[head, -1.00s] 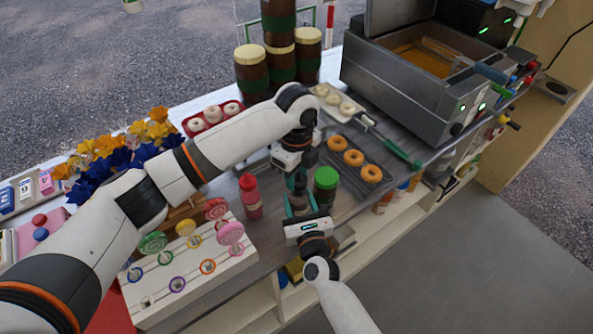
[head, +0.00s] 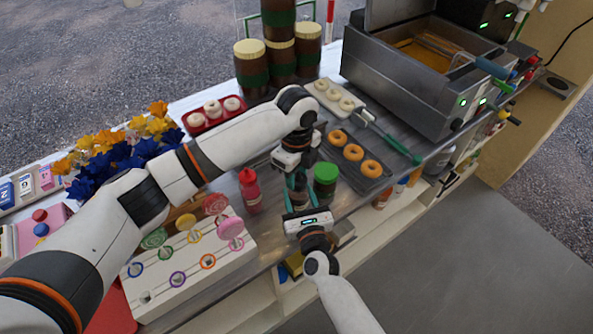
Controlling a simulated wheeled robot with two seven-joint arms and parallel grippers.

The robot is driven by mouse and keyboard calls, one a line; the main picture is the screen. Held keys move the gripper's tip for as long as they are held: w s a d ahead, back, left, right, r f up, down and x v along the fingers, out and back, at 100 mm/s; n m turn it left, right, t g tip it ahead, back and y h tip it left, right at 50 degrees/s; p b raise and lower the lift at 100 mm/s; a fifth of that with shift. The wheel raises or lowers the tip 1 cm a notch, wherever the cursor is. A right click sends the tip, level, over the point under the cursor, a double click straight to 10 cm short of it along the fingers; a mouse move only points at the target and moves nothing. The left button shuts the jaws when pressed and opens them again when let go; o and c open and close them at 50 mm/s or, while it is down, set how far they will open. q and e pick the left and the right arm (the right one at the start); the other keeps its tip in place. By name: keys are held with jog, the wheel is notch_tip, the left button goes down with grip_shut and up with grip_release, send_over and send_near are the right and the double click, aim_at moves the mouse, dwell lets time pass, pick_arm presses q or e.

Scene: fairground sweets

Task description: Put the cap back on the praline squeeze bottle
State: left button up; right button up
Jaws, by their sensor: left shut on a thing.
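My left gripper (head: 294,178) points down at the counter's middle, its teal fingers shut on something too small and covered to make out. My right gripper (head: 299,204) reaches in from the front just below it. Its fingers are at a small dark brownish bottle (head: 299,198), mostly hidden by the two grippers; whether they grip it is unclear. This may be the praline squeeze bottle; its top cannot be seen clearly. A pink-red squeeze bottle (head: 251,194) stands upright to the left. I cannot make out a loose cap.
A white lollipop stand (head: 190,275) is at front left. A fryer (head: 410,95) stands at the back right. Stacked brown jars (head: 251,75) stand behind.

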pick_arm(q)
jog(key=shift+f, duration=0.4)
jog(key=m, duration=0.4)
jog(key=shift+w, duration=0.1)
jog(key=m, duration=0.6)
jog(key=shift+d, duration=0.2)
jog(key=m, duration=0.6)
jog(key=shift+d, duration=0.15)
jog(key=m, duration=0.4)
jog(key=o, duration=1)
jog(key=shift+c, duration=0.2)
